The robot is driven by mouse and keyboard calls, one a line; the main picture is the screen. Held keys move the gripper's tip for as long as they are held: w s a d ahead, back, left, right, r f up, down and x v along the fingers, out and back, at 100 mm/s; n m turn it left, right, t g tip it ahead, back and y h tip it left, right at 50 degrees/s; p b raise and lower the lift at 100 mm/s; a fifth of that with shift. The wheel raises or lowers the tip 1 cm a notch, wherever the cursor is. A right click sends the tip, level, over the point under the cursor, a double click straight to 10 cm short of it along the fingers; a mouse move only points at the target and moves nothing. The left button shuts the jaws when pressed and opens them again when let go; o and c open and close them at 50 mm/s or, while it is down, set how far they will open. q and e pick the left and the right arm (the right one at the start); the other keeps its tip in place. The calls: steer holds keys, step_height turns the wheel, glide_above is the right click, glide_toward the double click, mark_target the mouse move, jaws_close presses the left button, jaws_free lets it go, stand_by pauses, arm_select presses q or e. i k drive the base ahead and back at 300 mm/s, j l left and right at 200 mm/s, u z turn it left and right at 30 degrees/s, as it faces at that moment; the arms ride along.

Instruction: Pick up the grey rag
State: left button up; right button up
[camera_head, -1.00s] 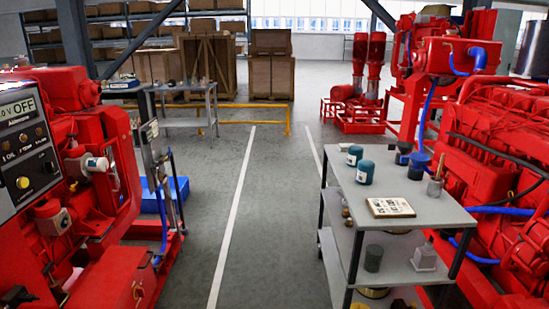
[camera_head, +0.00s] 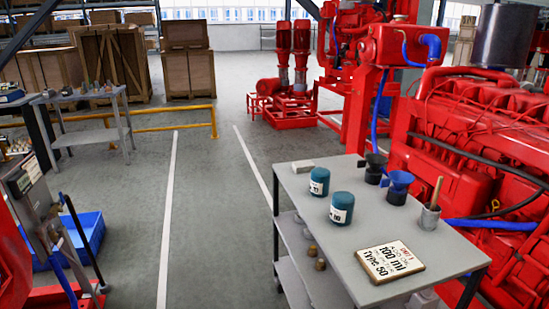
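A small pale grey flat item (camera_head: 303,166) lies at the far left corner of the grey cart's (camera_head: 300,190) top. It may be the folded grey rag, but it is too small to tell. No other rag shows clearly. Neither of my grippers is in view.
A red engine (camera_head: 480,140) stands right. The marked floor lane (camera_head: 215,220) is clear.

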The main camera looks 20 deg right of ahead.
mark_target(307, 166)
steer(key=i+z, duration=0.1)
steer(key=i, duration=0.4)
steer(key=i+j+z, duration=0.15)
steer(key=i, duration=0.3)
steer(key=i+j+z, duration=0.1)
steer(key=i, duration=0.4)
steer(key=i+j+z, duration=0.3)
steer(key=i+z, duration=0.15)
steer(key=i, duration=0.15)
steer(key=i+j+z, duration=0.45)
steer(key=i+j, duration=0.1)
steer(key=i, duration=0.05)
